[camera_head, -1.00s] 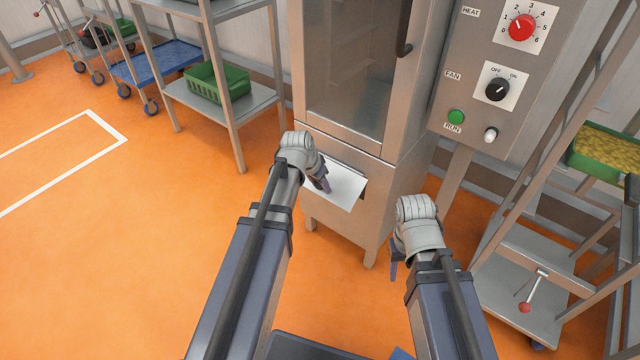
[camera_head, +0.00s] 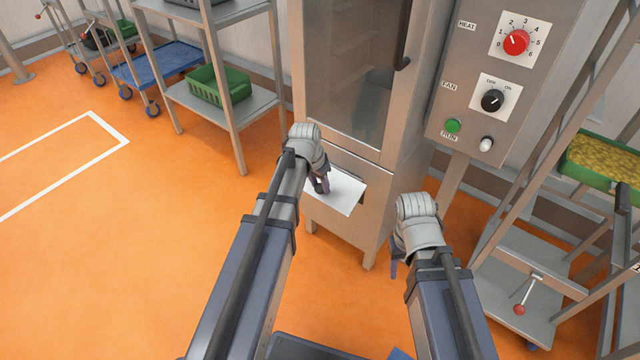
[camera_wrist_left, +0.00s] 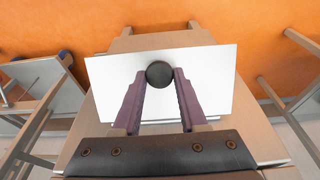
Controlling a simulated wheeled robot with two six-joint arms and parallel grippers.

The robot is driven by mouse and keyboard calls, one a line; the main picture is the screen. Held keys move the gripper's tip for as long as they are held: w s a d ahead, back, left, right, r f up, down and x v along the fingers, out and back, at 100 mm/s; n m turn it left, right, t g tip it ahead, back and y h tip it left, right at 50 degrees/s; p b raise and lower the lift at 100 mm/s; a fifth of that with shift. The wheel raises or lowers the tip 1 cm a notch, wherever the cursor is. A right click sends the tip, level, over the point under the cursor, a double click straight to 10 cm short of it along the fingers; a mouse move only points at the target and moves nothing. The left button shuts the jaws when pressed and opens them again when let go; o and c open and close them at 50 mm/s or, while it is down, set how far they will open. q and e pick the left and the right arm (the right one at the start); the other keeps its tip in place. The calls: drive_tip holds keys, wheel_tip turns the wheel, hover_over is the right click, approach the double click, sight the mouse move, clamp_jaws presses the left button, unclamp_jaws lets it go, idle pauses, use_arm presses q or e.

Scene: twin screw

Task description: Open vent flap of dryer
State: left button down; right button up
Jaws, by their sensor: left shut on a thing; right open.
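The dryer (camera_head: 350,217) is a tall steel cabinet with a glass door. In the left wrist view the flap (camera_wrist_left: 215,75) shows face-on with a round dark knob (camera_wrist_left: 159,74). My left gripper (camera_wrist_left: 160,80) is shut on that knob; in the head view the gripper (camera_head: 321,188) covers it. My right gripper (camera_head: 394,270) is open and mostly hidden behind its wrist, right of the dryer and apart from the flap.
A control panel (camera_head: 470,60) with a red knob, black knob and buttons is right of the dryer door. A rack with a yellow-filled green bin (camera_head: 600,160) stands at right. A shelf with a green crate (camera_head: 218,84) stands at left. Orange floor is open at left.

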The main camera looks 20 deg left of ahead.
use_arm(q)
drive_tip(key=shift+c, duration=2.2)
unclamp_jaws()
drive_tip(key=shift+r, duration=0.2)
drive_tip(key=p+v, duration=0.7)
drive_tip(key=shift+r, duration=0.25)
drive_tip(key=shift+s, duration=0.15)
